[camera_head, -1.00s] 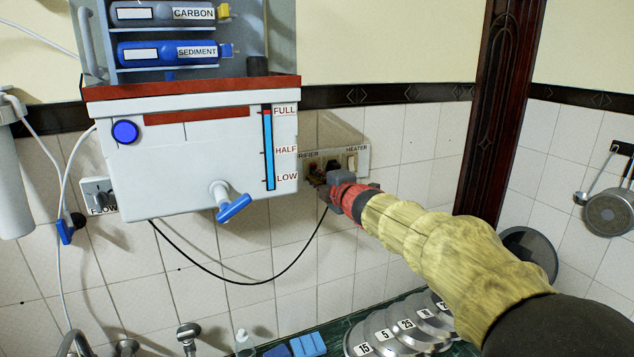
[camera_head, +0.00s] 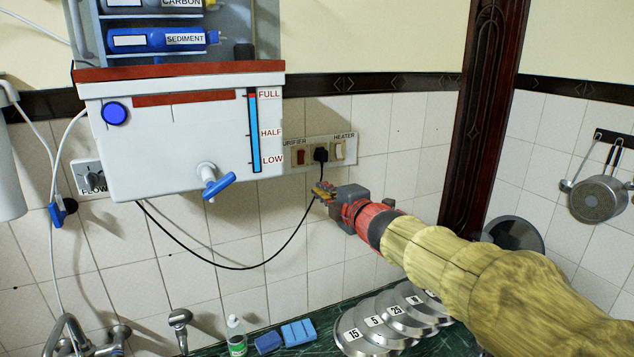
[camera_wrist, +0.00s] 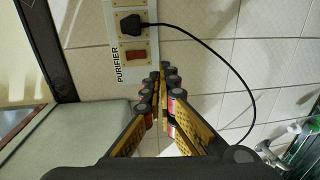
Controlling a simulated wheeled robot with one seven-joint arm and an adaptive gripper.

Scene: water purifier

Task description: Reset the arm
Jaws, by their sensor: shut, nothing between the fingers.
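My gripper (camera_head: 322,192) is shut and empty, a little below the wall switch panel and apart from it. Its yellow and black fingers meet in the wrist view (camera_wrist: 163,90). My arm reaches in from the lower right, in a yellow sleeve. The switch panel (camera_head: 351,151) carries a red purifier switch (camera_head: 300,157), a heater switch (camera_head: 339,151) and a black plug (camera_head: 320,154) seated between them. The plug (camera_wrist: 131,25) and red switch (camera_wrist: 136,56) also show in the wrist view.
The white water purifier (camera_head: 185,140) hangs on the wall left of my gripper. Its black cord (camera_head: 235,267) loops below to the plug, passing close to my fingers. Several numbered metal lids (camera_head: 362,330) and blue sponges (camera_head: 298,332) lie on the green counter. A dark wooden post (camera_head: 485,110) stands right.

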